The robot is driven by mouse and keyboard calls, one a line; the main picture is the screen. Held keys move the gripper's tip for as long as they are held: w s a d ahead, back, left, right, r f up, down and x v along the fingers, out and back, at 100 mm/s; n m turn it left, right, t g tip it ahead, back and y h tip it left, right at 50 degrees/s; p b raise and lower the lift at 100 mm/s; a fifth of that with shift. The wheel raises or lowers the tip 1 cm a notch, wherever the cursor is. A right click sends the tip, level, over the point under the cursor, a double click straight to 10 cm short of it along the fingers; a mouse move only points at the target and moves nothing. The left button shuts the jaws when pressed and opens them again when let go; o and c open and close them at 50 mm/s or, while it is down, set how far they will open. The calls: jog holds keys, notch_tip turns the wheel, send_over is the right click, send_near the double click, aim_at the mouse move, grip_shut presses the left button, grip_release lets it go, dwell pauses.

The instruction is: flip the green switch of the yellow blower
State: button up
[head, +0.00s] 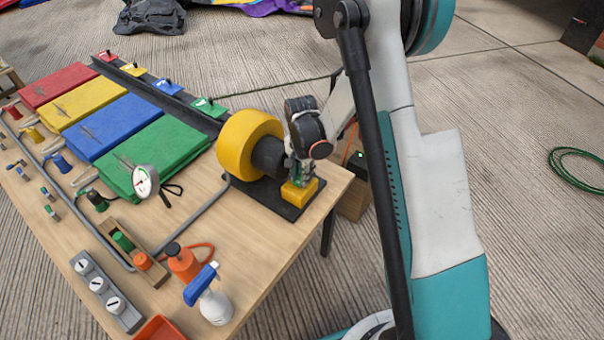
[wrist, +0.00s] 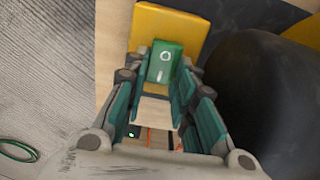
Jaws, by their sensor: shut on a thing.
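The yellow blower (head: 240,148) lies at the right end of the wooden table, with a black motor part and a small yellow switch box (head: 299,194) on a dark base plate. The yellow box also shows in the wrist view (wrist: 172,28). The green switch (wrist: 165,58), with a white ring and a white bar on its face, sits against the yellow box. My gripper (wrist: 164,72) is shut on the green switch, with one finger on each side of it. In the head view my gripper (head: 300,172) is just above the yellow box and mostly hides the switch.
The blower's black motor part (wrist: 277,100) is close on the right of my gripper in the wrist view. Folded coloured mats (head: 153,158), a gauge (head: 145,181) and a spray bottle (head: 214,306) are on the table. A green hose (head: 575,168) lies on the floor.

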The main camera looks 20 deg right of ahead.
aim_at(299, 181)
jog(key=shift+s+a+t+h, duration=0.1)
jog(key=shift+t+h, duration=0.2)
jog(key=shift+h, duration=0.2)
jog(key=o, duration=0.8)
jog(key=shift+r, duration=0.15)
jog(key=r, duration=0.7)
jog(key=s+a+r, duration=0.1)
jog(key=r, duration=0.3)
jog(key=shift+a+r, duration=0.1)
jog(key=shift+r, duration=0.25)
jog(key=shift+w, duration=0.1)
